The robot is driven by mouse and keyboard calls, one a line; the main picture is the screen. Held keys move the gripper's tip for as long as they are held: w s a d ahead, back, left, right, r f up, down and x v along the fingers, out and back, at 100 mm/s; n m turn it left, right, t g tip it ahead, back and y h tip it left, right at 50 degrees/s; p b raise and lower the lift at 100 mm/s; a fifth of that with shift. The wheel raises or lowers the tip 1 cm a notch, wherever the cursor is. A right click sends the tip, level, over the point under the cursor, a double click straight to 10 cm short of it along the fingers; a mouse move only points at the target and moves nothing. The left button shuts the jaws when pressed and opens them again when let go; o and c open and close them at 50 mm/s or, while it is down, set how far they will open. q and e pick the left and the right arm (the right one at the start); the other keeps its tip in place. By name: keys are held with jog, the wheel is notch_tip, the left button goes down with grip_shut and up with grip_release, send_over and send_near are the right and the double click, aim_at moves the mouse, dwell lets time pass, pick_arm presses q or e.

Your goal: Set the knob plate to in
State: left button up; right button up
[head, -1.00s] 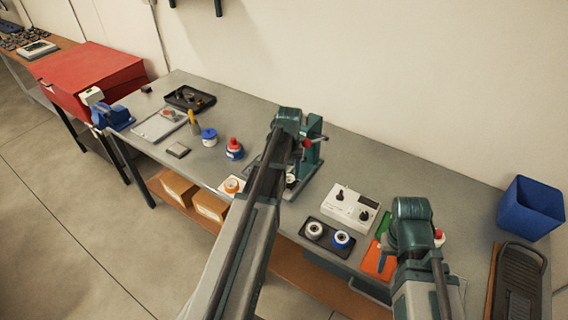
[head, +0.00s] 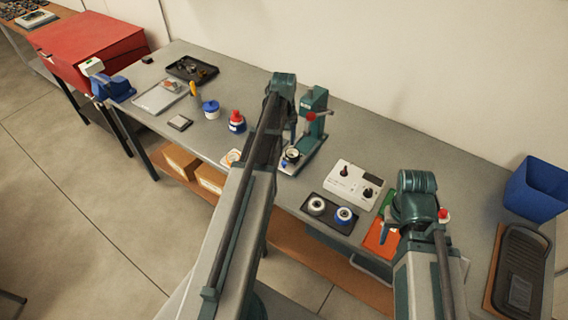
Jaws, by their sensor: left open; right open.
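A white box with two black knobs (head: 342,193) stands on the bench, right of the green press; it may be the knob plate, but I cannot tell for sure. The position of its knobs is too small to read. My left gripper (head: 291,130) is open, just left of the press column, apart from the white box; its fingers are partly hidden by my arm. My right gripper (head: 386,226) is open above the orange and green pads, right of the white box. Both look empty.
The green press (head: 313,115) with a red knob stands at the bench middle. A black tray (head: 329,222) holds two rolls in front of the white box. A blue bin (head: 536,188) and dark tray (head: 520,270) are at right. Bare bench lies behind the white box.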

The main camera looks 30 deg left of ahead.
aim_at(284, 162)
pick_arm(q)
notch_tip(284, 162, down, 11)
jog(key=b, duration=0.9)
jog(key=shift+r+b, duration=0.1)
jog(key=shift+b, duration=0.25)
jog(key=shift+r, duration=0.1)
grip_shut()
dwell(0.5)
